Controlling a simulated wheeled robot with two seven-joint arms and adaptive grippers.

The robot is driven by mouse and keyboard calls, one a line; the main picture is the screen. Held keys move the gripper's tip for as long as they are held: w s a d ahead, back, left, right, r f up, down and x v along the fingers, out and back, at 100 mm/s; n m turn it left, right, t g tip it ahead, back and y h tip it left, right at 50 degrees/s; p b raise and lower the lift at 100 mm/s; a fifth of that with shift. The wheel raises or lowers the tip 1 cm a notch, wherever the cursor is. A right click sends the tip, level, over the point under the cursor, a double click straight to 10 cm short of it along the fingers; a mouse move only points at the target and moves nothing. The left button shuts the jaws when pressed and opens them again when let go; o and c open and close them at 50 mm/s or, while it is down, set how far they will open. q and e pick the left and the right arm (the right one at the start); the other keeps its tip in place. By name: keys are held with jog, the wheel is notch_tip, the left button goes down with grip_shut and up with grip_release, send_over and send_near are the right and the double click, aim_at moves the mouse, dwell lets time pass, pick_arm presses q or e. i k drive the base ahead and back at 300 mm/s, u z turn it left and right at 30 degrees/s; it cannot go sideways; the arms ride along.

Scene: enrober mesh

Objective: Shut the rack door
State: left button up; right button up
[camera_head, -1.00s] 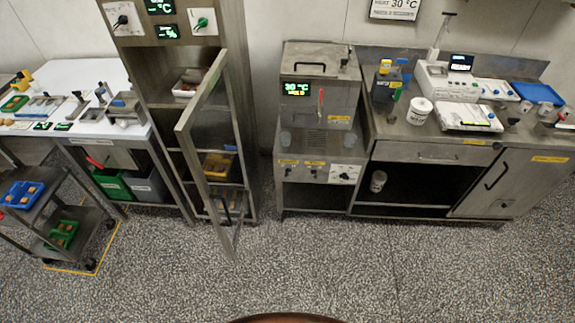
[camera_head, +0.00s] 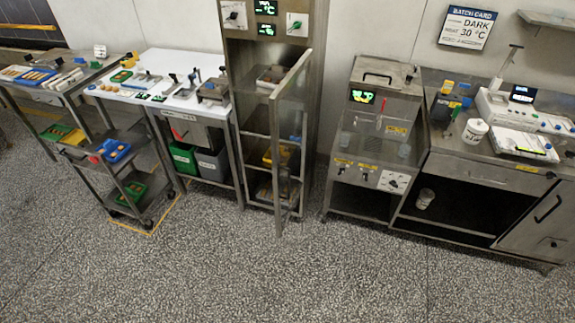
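The rack (camera_head: 249,62) is a tall steel cabinet in the middle of the head view, with displays and knobs on its top panel. Its glazed door (camera_head: 278,172) stands open, swung out toward me, with its frame seen nearly edge-on. Shelves inside hold trays, including a yellow one (camera_head: 283,155) seen past the door. Neither of my grippers is in view.
A tempering machine (camera_head: 378,100) and a steel counter (camera_head: 470,168) stand to the right. A white-topped table (camera_head: 175,88) with bins below and a trolley (camera_head: 130,175) with coloured trays stand to the left. The speckled floor (camera_head: 270,275) in front is clear.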

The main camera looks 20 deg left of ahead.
aim_at(307, 60)
jog(key=u, duration=0.65)
jog(key=i, duration=1.6)
jog(key=z, duration=0.05)
